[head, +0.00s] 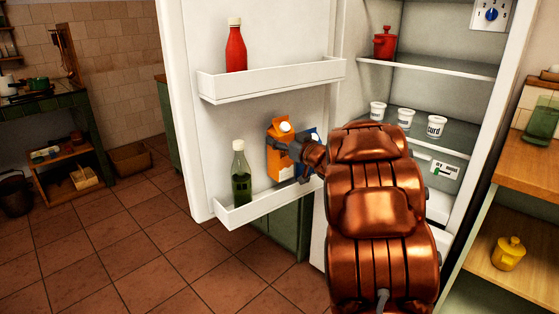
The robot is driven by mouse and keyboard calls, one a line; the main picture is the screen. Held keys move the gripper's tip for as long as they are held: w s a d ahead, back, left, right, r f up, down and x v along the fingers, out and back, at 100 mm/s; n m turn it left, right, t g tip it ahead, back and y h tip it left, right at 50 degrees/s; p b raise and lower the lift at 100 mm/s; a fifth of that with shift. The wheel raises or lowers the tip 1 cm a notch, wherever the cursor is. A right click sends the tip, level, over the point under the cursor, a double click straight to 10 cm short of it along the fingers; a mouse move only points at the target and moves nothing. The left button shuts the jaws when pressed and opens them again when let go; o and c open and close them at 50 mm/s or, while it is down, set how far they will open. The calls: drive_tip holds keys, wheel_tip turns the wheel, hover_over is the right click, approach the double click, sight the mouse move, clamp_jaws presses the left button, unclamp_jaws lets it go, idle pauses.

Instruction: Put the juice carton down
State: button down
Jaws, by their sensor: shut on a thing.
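The juice carton (275,163) is orange with a white cap and stands roughly upright at the lower door shelf (250,207) of the open fridge. My gripper (288,148) is shut on the carton from the right side. My copper-coloured arm reaches in from the lower right and hides part of the shelf's right end. I cannot tell whether the carton's bottom touches the shelf, because the shelf's front wall and my gripper cover that area.
A dark green bottle (240,175) stands left of the carton in the same shelf. A blue item (315,135) shows just right of it, mostly hidden. A red bottle (236,47) stands in the upper door shelf (270,82). White tubs (406,116) stand inside the fridge.

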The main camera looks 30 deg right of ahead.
sight(287, 162)
drive_tip(key=shift+w+f+b, duration=0.2)
drive_tip(key=shift+f+b, duration=0.4)
drive_tip(key=shift+f, duration=1.1)
drive_tip(key=shift+w+f+b, duration=0.15)
drive_tip(key=shift+f+b, duration=0.45)
drive_tip(key=shift+f, duration=1.05)
drive_tip(key=shift+c, duration=1.1)
unclamp_jaws()
drive_tip(key=shift+a+f, duration=0.1)
drive_tip(key=shift+f, duration=0.05)
drive_tip(key=shift+s, duration=0.35)
drive_tip(key=s+d+p, duration=0.1)
drive_tip(key=s+p, duration=0.1)
drive_tip(key=s, duration=0.9)
drive_tip(key=shift+s, duration=0.15)
